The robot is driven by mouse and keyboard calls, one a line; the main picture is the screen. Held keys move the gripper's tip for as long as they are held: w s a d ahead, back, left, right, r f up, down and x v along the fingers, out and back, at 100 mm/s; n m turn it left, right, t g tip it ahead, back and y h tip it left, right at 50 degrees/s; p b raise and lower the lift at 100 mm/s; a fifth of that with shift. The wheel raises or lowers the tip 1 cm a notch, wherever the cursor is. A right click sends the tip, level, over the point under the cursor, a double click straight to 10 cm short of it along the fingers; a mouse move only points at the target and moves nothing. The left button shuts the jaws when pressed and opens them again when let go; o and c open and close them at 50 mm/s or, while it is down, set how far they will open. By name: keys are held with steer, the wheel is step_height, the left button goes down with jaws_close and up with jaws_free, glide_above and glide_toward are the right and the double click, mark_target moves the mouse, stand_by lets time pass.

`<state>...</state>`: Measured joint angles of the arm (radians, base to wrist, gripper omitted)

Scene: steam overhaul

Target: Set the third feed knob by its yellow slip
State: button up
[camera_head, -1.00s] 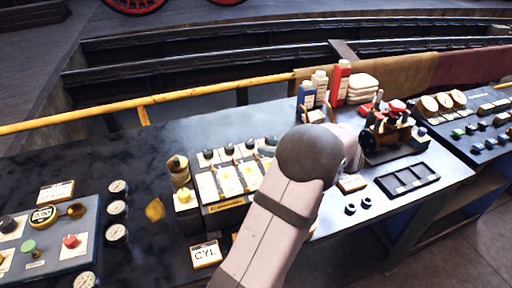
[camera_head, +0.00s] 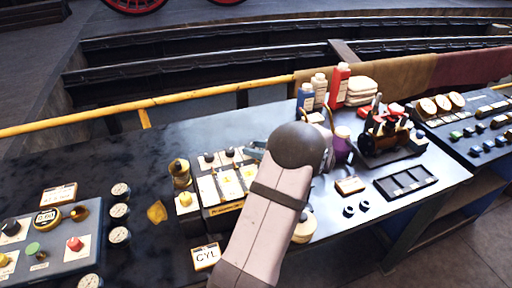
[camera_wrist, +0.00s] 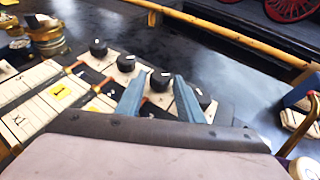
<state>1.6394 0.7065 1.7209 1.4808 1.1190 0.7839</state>
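The feed panel (camera_head: 222,208) has a row of black knobs with white pointer lines, each at the head of a pale strip. In the wrist view the first knob (camera_wrist: 97,47), second knob (camera_wrist: 126,62) and third knob (camera_wrist: 161,80) run left to right. A yellow slip with a dark mark (camera_wrist: 62,90) lies left.
A brass oiler (camera_head: 180,172) stands left of the panel, with a CYL card (camera_head: 206,257) in front. Bottles (camera_head: 340,85) and a purple container (camera_head: 342,145) stand right, by a small engine model (camera_head: 385,140). A yellow rail (camera_head: 180,94) runs behind.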

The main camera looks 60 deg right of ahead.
steer(key=c, duration=0.8)
steer(key=shift+d, duration=0.1)
steer(key=shift+d+n+t+y+p, duration=0.1)
steer(key=shift+n+t+y+p, duration=0.2)
steer(key=shift+n+y, duration=0.55)
steer(key=o, duration=0.8)
steer(key=shift+s, duration=0.15)
